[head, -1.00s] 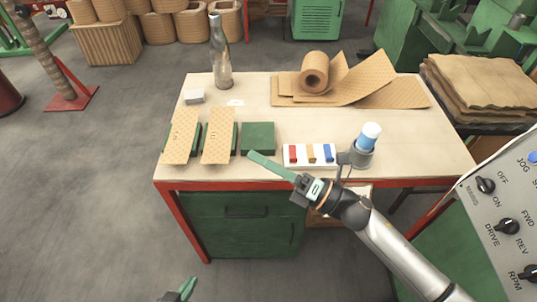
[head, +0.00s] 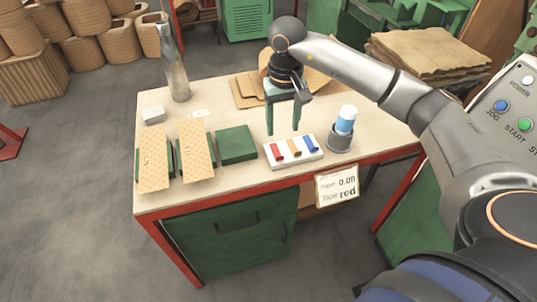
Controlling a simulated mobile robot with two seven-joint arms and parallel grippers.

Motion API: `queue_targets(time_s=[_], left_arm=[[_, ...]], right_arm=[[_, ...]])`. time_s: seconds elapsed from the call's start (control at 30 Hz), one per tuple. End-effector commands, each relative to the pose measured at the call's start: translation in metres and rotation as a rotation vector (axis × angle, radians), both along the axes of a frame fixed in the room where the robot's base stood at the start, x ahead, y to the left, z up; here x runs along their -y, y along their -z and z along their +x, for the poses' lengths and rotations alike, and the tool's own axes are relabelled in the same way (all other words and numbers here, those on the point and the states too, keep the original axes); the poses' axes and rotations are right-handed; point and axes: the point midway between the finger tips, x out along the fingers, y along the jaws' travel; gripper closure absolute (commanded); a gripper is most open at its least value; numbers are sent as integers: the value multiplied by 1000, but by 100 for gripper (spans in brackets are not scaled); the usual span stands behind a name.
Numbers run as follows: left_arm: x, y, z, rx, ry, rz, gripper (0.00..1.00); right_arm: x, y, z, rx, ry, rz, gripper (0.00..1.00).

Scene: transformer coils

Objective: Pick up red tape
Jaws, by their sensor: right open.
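The red tape (head: 277,151) lies at the left end of a white holder (head: 292,159) on the table, beside an orange-tan piece (head: 294,149) and a blue piece (head: 310,145). My right gripper (head: 283,133) points down above and just behind the holder. Its two green fingers are apart with nothing between them. The left finger is close to the red tape in the picture; I cannot tell the exact height. My left gripper is not in view.
A grey cup with a blue-and-white cylinder (head: 345,122) stands right of the holder. A green block (head: 236,145) and two tan-covered pads (head: 194,150) lie left of it. A glass bottle (head: 175,75) stands at the back left. A sign (head: 337,187) reading "red" hangs at the front edge.

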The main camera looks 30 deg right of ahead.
Motion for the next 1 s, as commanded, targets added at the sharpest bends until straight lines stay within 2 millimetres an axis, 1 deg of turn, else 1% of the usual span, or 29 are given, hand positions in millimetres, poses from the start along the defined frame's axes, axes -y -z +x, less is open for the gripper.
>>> queue_targets(time_s=[0.03,0.1,0.2,0.3,0.53,0.7,0.8,0.9,1.0], left_arm=[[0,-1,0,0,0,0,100],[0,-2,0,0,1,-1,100],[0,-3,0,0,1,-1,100],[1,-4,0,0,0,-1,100],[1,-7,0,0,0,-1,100],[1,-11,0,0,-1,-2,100],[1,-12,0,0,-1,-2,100],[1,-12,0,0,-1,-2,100],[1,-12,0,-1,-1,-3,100]], right_arm=[[0,10,-1,-7,-1,-1,38],[-1,24,-2,-8,-1,1,38],[-1,42,-1,-7,0,3,38],[-1,55,0,-4,0,3,38],[-1,73,2,-4,1,6,38],[0,99,6,-7,1,6,38],[0,111,6,-5,1,5,38],[0,116,7,-1,1,5,38],[0,116,7,0,0,6,38]])
